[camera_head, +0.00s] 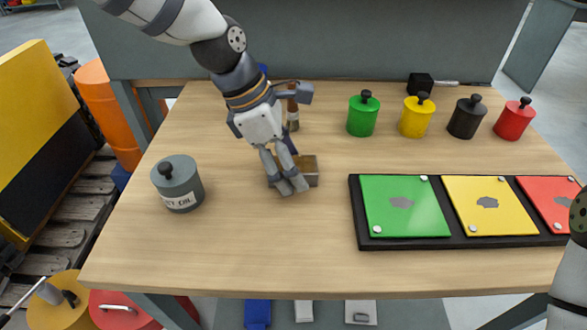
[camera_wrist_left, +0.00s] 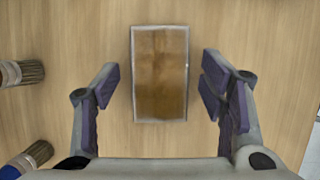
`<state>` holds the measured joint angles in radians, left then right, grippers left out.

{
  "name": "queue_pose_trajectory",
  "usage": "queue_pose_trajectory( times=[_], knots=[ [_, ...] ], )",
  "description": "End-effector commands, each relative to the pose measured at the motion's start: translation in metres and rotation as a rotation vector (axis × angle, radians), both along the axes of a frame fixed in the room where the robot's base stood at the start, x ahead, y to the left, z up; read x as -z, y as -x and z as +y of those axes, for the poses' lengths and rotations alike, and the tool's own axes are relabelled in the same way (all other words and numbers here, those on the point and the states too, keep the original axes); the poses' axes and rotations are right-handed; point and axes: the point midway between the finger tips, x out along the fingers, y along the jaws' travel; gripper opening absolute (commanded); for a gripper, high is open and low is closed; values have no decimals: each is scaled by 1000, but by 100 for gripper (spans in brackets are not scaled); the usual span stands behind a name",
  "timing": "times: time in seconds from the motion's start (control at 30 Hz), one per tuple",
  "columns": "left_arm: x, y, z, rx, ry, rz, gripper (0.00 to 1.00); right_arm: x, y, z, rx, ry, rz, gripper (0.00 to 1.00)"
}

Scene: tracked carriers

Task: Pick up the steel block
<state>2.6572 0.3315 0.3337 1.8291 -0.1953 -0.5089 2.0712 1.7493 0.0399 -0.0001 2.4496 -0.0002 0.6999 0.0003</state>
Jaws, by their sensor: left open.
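The steel block (camera_head: 311,179) stands on the wooden table, left of the middle, and its top mirrors the brown of its surroundings. My left gripper (camera_head: 290,186) is open over it, pointing down, and partly hides it in the head view. In the left wrist view the block (camera_wrist_left: 160,75) lies between the two spread fingers of the left gripper (camera_wrist_left: 161,80), with a gap on each side and no contact seen. Its height relative to the fingertips is hard to tell. My right gripper is not in view; only a part of that arm shows at the right edge.
A grey lidded can (camera_head: 178,185) stands to the left. Green (camera_head: 362,117), yellow (camera_head: 416,118), black and red knobbed pots line the back right. A black tray (camera_head: 362,240) with coloured plates lies to the right. The front table is clear.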

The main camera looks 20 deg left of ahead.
Motion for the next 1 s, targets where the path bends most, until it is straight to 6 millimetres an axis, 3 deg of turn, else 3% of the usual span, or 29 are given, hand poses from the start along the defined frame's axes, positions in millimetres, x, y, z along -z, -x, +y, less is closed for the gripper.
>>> queue_pose_trajectory(
  times=[0.07,0.33,0.73,1.0],
  knots=[
    [-1,0,0,0,-1,-2,63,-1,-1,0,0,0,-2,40],
    [-1,0,0,1,0,-1,2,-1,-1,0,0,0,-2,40],
    [-6,-1,0,0,1,-6,0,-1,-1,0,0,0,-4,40],
    [-39,-2,0,-1,2,-13,0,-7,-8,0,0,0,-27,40]
  ],
)
